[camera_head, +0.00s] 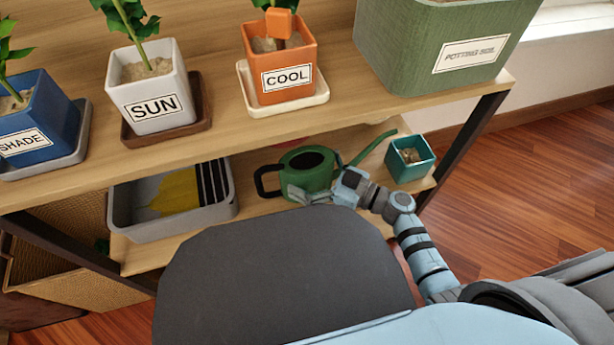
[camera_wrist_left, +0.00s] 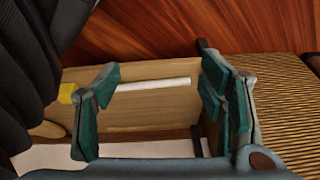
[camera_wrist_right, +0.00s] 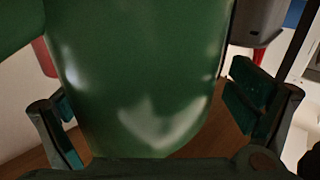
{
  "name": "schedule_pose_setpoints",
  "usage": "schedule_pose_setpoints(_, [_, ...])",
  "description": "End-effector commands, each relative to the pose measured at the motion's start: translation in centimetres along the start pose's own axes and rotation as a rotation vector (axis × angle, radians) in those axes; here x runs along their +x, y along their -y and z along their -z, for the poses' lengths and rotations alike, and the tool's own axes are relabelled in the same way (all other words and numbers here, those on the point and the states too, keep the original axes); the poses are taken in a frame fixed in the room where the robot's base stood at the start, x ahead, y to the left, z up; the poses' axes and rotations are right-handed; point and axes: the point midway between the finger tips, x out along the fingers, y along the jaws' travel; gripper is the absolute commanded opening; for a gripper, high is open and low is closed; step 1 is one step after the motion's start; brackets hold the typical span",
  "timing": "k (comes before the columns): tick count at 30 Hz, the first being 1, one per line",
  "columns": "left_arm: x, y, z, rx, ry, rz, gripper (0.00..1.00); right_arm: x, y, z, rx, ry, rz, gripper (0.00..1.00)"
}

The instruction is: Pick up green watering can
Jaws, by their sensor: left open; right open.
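The green watering can (camera_head: 318,161) stands on the lower shelf in the head view, with its dark handle at left and its long spout reaching up to the right. My right gripper (camera_head: 305,194) is at the front of the can, low on its body. In the right wrist view the can's green body (camera_wrist_right: 140,80) fills the space between the two spread fingers of my right gripper (camera_wrist_right: 160,115); I cannot tell if they touch it. My left gripper (camera_wrist_left: 160,105) is open and empty in the left wrist view; it is hidden in the head view.
A grey tray (camera_head: 180,228) with yellow and striped items is left of the can. A small teal pot (camera_head: 418,168) is right of it. The upper shelf (camera_head: 215,105) overhangs with labelled pots and a large green planter (camera_head: 400,50). A woven basket (camera_head: 75,285) is at lower left.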

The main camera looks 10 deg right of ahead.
Motion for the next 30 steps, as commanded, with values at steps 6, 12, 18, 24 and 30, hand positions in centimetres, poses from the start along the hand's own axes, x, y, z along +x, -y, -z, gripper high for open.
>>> schedule_pose_setpoints(6, [-0.1,0.0,0.0,0.0,0.0,0.0,0.64,0.0,0.0,0.1,0.0,0.0,0.0,0.87])
schedule_pose_setpoints(12, [-0.1,0.0,0.0,0.0,0.0,0.0,0.64,-0.1,0.0,0.1,0.0,0.0,0.0,0.55])
schedule_pose_setpoints(18, [-0.1,0.0,0.0,0.0,0.0,0.0,0.64,0.0,0.0,0.2,-0.001,-0.003,0.0,0.54])
schedule_pose_setpoints(24, [0.2,0.1,-0.2,-0.006,-0.005,0.0,0.64,-0.1,0.0,0.5,0.0,-0.003,-0.001,0.54])
schedule_pose_setpoints(30, [1.1,0.3,-1.7,-0.023,-0.012,0.003,0.64,-0.2,-0.1,1.4,-0.001,-0.004,-0.004,0.54])
